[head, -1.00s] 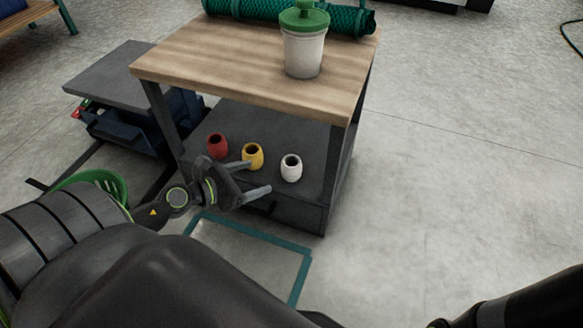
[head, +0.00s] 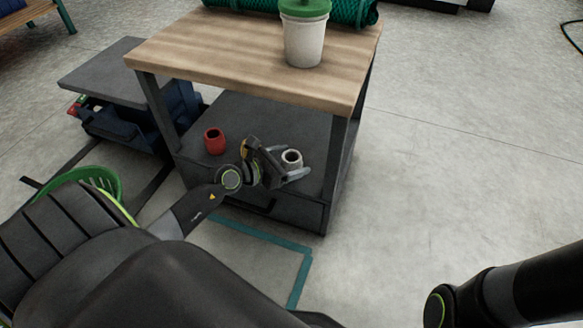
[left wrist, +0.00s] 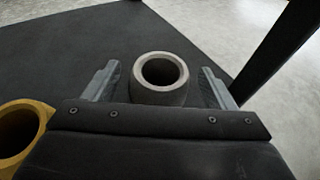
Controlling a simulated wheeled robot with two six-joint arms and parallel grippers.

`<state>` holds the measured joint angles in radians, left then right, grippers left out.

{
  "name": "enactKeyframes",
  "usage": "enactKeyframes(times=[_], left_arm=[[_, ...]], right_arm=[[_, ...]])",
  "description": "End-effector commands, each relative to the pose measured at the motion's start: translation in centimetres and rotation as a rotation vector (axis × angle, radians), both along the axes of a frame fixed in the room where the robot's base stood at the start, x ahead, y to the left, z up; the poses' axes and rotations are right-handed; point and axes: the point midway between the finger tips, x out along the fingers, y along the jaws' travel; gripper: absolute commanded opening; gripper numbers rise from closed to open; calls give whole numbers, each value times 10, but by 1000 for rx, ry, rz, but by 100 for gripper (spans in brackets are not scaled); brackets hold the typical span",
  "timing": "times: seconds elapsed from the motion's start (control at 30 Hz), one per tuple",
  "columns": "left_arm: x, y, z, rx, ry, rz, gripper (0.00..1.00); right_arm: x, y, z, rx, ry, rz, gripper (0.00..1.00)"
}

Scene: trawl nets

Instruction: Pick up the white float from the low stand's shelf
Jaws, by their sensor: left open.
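The white float (head: 292,157) is a small barrel shape with a hole in its top, upright on the low stand's dark shelf (head: 262,112). My left gripper (head: 291,163) is open at the float, partly covering it in the head view. In the left wrist view the white float (left wrist: 160,76) sits between the two spread fingers of the left gripper (left wrist: 160,84), with a gap on each side; its lower part is hidden by the gripper body. My right arm shows at the lower right of the head view, but its gripper is out of view.
A red float (head: 214,142) stands left on the shelf. A yellow float (left wrist: 18,132) stands beside my left gripper, mostly hidden in the head view. The wooden top (head: 250,50), with a white green-lidded tub (head: 304,42), and the stand's posts (head: 337,150) bound the shelf.

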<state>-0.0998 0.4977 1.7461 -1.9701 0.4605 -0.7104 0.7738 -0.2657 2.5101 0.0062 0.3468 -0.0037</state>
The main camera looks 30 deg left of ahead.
Motion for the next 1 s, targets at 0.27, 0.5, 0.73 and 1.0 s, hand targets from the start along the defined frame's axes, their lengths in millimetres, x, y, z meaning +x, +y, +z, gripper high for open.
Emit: enactKeyframes(times=[0.27,0.5,0.73,1.0], left_arm=[[22,-8,-8,1,1,0,78],[22,-8,-8,0,1,0,72],[22,-8,-8,0,1,0,42],[22,-7,-7,0,0,0,30]], right_arm=[[1,1,-12,7,11,12,36],[-1,1,-9,7,2,16,36],[-1,1,-9,10,2,18,36],[0,1,-9,10,5,18,36]])
